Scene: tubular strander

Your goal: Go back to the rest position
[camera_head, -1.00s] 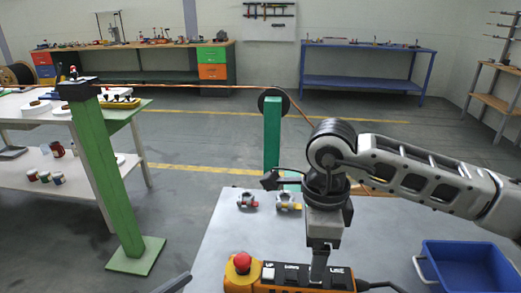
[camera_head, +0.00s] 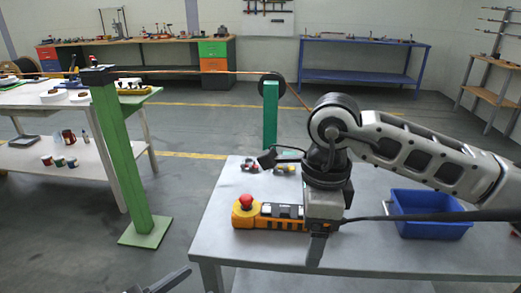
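My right arm comes in from the right over the grey table. Its gripper (camera_head: 317,250) points down at the right end of the orange and black control box (camera_head: 283,217), which has a red button. The fingers overlap in this view, so their opening and any contact with the box cannot be told. Part of my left gripper (camera_head: 158,284) shows at the bottom edge, low and left of the table. It is cut off by the frame, and its opening is unclear.
A blue bin (camera_head: 430,229) stands on the grey table (camera_head: 390,262) at the right. Two small clamp-like parts lie behind the control box. A green post (camera_head: 118,160) stands left, with a copper-coloured strand running to a green stand (camera_head: 270,115). Floor between is clear.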

